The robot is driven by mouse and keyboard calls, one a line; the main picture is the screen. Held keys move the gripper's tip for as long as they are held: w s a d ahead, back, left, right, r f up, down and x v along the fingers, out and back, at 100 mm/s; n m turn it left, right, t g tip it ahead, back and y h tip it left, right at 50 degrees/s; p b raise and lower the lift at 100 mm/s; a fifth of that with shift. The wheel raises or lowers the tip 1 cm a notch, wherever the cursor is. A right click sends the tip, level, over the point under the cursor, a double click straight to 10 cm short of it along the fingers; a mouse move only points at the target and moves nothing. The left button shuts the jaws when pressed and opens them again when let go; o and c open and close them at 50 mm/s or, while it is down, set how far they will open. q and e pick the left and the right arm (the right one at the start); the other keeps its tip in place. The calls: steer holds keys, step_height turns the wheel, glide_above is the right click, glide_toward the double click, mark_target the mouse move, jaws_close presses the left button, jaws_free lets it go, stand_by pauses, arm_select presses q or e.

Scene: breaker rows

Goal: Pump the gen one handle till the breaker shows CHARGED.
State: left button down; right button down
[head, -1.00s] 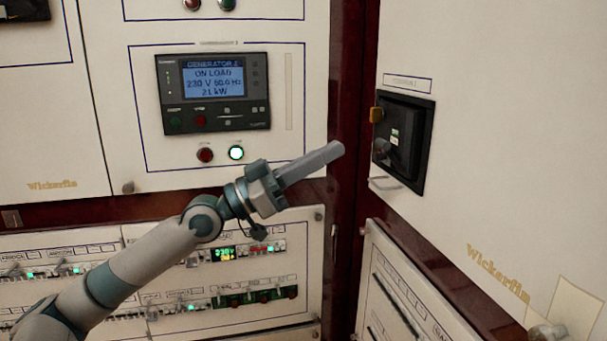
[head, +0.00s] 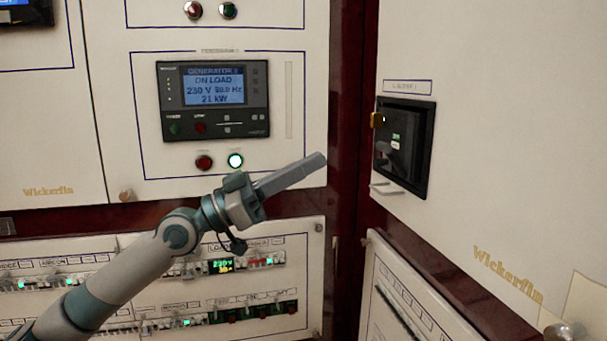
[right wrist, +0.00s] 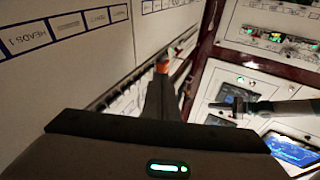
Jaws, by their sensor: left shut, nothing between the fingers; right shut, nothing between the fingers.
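The black breaker (head: 418,150) is set in the right-hand cream panel, under a small label too blurred to read. A grey lever-like part (head: 384,152) shows on its left side, and a pale bar (head: 387,190) sticks out below it. I cannot tell which of these is the pump handle. A small green and white indicator (head: 396,140) is on its face; its text is too small to read. My left gripper (head: 320,160) is shut and empty, left of the breaker and apart from it. My right gripper (right wrist: 162,85) is shut in the right wrist view.
A generator screen (head: 214,85) reads ON LOAD on the left panel, with a red button (head: 204,162) and a lit green button (head: 235,160) below. Breaker rows (head: 250,262) lie under my left arm.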

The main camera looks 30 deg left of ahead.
steer(key=shift+s+r+t, duration=0.25)
steer(key=shift+r+t, duration=0.05)
steer(key=shift+r, duration=0.2)
steer(key=shift+s+r+t, duration=0.2)
steer(key=shift+r+t, duration=0.1)
steer(key=shift+r, duration=0.2)
stand_by(1.1)
